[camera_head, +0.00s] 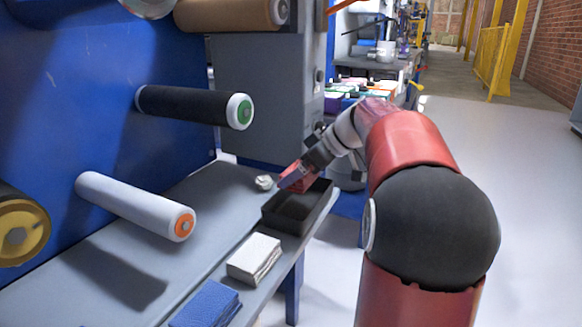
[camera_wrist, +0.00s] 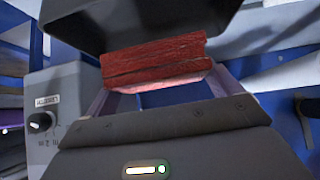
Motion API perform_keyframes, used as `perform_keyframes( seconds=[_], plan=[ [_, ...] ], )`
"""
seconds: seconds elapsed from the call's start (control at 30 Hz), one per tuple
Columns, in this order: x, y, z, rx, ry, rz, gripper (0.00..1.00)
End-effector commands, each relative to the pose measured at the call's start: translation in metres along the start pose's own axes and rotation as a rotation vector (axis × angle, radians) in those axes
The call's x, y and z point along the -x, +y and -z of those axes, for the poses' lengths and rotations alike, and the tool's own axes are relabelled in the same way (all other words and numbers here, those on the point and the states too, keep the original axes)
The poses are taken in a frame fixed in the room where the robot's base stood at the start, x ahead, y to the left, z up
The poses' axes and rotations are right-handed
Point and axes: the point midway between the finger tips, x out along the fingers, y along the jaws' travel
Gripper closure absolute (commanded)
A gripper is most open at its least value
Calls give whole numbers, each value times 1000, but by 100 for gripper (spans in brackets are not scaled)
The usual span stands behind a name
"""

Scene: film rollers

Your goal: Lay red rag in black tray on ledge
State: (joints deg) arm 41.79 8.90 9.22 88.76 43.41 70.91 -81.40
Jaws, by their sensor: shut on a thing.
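My gripper (camera_head: 291,178) is shut on the red rag (camera_wrist: 155,58), which shows as a folded, layered bundle between the fingers in the wrist view. In the head view the rag (camera_head: 309,184) is partly hidden by the gripper and sits at the far end of the black tray (camera_head: 285,225). I cannot tell whether the rag touches the tray. The tray is an open box on the grey ledge (camera_head: 205,270), and its visible near part looks empty.
A crumpled whitish lump (camera_head: 264,182) lies just left of the tray. A folded white cloth (camera_head: 254,258) and a blue cloth (camera_head: 206,304) lie nearer on the ledge. A black roller (camera_head: 190,105) and a white roller (camera_head: 130,203) stick out from the blue panel at left.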

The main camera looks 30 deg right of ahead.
Motion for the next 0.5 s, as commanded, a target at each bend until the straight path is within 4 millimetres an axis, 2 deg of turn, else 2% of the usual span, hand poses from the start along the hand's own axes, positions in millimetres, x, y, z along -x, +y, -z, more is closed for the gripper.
perform_keyframes(
  seconds=[0.5],
  plan=[
    [-37,0,-37,-1,0,1,35]
  ],
)
